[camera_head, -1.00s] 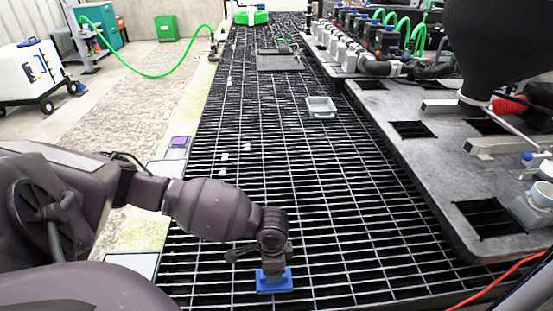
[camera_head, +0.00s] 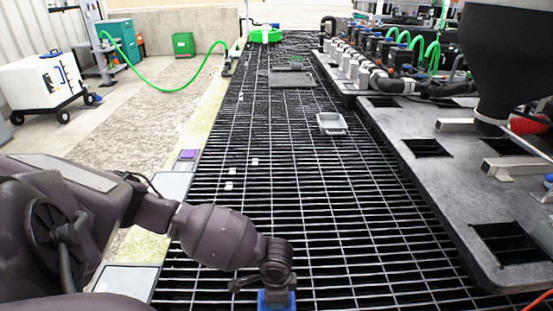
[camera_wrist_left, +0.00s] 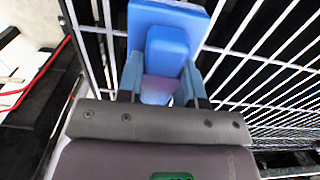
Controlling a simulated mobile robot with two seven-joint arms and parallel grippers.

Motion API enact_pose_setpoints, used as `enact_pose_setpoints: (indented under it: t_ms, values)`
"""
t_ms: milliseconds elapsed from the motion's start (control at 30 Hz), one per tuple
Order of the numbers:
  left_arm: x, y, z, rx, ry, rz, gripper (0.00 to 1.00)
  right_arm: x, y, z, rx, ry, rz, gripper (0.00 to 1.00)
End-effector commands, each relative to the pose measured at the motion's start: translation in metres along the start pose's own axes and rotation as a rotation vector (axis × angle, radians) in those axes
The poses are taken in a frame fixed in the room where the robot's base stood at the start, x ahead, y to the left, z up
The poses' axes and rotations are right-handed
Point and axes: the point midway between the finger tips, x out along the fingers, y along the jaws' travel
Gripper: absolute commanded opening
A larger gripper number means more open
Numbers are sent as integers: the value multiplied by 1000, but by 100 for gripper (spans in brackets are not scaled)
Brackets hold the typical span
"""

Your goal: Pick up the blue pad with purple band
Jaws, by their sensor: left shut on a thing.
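The blue pad (camera_wrist_left: 165,20) fills the top middle of the left wrist view, with a raised blue block on it and a purplish patch (camera_wrist_left: 160,86) nearer the gripper. My left gripper (camera_wrist_left: 163,84) has one finger on each side of the block and is shut on it. In the head view the blue pad (camera_head: 276,302) shows at the bottom edge under my left gripper (camera_head: 277,289), partly cut off. I cannot tell whether it touches the grating. My right gripper is not in view.
The dark grating (camera_head: 290,190) runs away from me, with a grey tray (camera_head: 331,124) on it. A small purple item (camera_head: 187,155) lies at its left edge. A grey table (camera_head: 440,180) with square openings stands at right. Small pale pieces (camera_head: 230,172) lie at left.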

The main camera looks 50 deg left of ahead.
Motion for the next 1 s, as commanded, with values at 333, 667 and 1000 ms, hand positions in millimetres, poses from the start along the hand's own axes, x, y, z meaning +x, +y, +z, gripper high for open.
enact_pose_setpoints:
  t_ms: [333, 667, 1000]
  values:
    - [-6, 0, -1, 0, 2, -1, 10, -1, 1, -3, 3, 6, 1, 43]
    - [-74, -3, -3, 1, 13, -12, 10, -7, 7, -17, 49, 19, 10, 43]
    - [-158, -2, -2, 1, 10, -9, 10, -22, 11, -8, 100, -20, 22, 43]
